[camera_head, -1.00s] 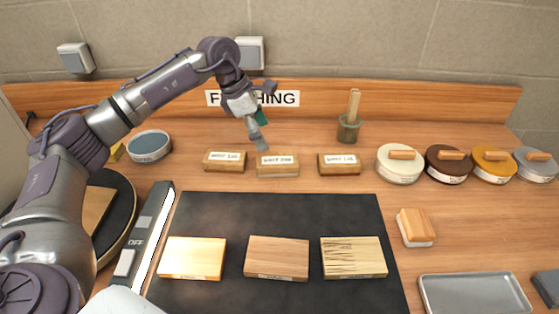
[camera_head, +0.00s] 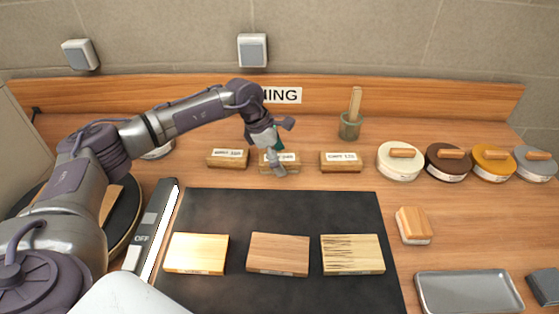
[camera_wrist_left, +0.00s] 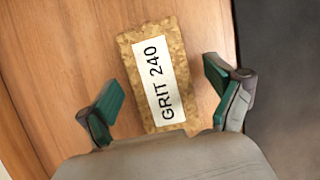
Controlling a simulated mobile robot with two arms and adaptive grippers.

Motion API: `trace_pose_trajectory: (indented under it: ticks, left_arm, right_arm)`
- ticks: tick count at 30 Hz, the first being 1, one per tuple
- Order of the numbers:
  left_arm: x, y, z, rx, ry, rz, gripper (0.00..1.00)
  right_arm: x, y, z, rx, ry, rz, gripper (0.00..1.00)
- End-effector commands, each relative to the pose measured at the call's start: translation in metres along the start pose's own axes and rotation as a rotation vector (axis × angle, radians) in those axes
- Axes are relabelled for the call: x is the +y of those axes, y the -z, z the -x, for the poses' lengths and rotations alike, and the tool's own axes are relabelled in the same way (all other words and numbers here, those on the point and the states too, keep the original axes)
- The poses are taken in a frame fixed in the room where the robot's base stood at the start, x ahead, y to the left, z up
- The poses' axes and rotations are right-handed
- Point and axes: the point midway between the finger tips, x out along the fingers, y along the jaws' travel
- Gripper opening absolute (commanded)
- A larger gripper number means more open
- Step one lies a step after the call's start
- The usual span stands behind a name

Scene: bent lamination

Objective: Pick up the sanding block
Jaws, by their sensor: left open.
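Three cork sanding blocks stand in a row behind the black mat. The left one (camera_head: 228,158) and the right one (camera_head: 341,162) show fully in the head view. The middle one (camera_head: 291,163) is partly hidden by my left gripper (camera_head: 275,165). In the left wrist view the middle block (camera_wrist_left: 176,100) carries a white label reading GRIT 240. My left gripper (camera_wrist_left: 165,100) is open, with one green-padded finger on each side of this block and gaps between. I cannot tell how far above it the fingers are. My right gripper is not in view.
The black mat (camera_head: 280,207) holds three wooden sample boards. Round tins (camera_head: 400,170) with wooden-handled tools stand at the right. A brush pot (camera_head: 350,128) is behind the blocks. A metal tray (camera_head: 468,292) lies front right.

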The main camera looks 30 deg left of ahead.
Motion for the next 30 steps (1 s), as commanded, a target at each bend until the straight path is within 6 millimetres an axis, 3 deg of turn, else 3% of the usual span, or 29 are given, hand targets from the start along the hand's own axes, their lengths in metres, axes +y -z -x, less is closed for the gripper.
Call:
trace_pose_trajectory:
  ticks: [24,30]
  left_arm:
    - [-0.0001,0.002,-0.0041,0.0,0.0,0.001,0.92]
    - [-0.0001,0.002,-0.0041,0.0,0.001,0.001,0.6]
  right_arm:
    - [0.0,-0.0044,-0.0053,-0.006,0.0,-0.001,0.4]
    - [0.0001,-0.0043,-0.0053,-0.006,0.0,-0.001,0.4]
